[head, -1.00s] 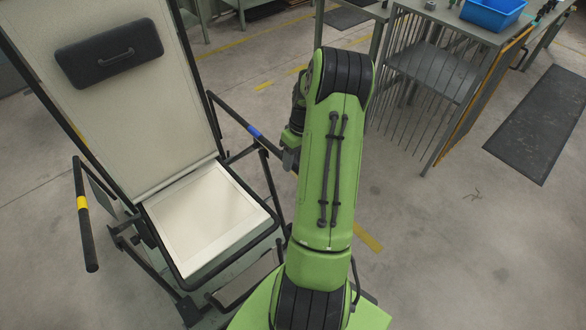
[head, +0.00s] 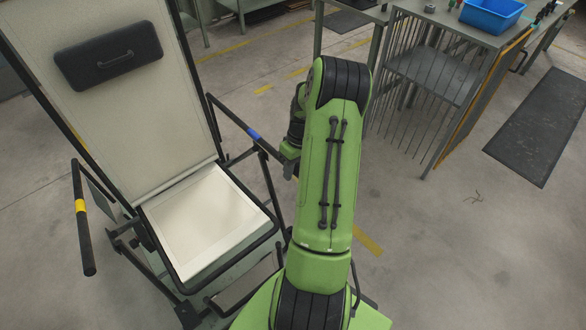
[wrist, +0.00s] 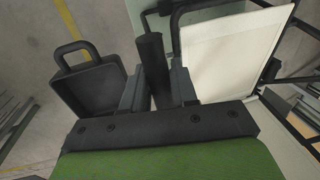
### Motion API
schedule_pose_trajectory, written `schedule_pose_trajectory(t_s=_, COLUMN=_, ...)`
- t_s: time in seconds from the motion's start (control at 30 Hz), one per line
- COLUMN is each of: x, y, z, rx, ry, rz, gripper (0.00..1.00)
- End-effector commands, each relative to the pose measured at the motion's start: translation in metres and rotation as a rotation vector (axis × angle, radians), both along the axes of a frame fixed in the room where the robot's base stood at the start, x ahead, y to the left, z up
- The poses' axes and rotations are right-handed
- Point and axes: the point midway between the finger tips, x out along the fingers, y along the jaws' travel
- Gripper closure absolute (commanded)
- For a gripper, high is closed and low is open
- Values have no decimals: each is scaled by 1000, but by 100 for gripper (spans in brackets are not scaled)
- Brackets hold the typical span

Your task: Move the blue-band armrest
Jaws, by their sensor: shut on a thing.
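The blue-band armrest (head: 230,115) is a dark bar with a blue band, on the right side of the lounger in the head view. It slopes from the backrest down toward my gripper (head: 289,160). In the wrist view the dark armrest bar (wrist: 151,55) runs between the two fingers of my gripper (wrist: 157,85), which is shut on it near its free end. The blue band does not show in the wrist view. The lounger (head: 205,215) has a pale seat, a tall pale backrest and a dark headrest pad (head: 108,55). The yellow-band armrest (head: 83,225) is on the left side.
A grey workbench (head: 425,65) with a blue bin (head: 493,14) stands at the upper right. A dark mat (head: 540,125) lies beside it. Open floor is at the lower right. A dark box with a handle (wrist: 88,85) shows left of my fingers in the wrist view.

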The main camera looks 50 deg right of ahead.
Motion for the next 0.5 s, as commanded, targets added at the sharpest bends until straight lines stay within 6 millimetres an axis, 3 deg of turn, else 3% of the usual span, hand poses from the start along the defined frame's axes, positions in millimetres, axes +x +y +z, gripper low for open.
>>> schedule_pose_trajectory(t_s=0.17, x=2, y=-1, z=18, rx=4, ry=23, rz=2, gripper=100)
schedule_pose_trajectory(t_s=0.5, x=13, y=-4, z=93, rx=33, ry=156, rz=2, gripper=100)
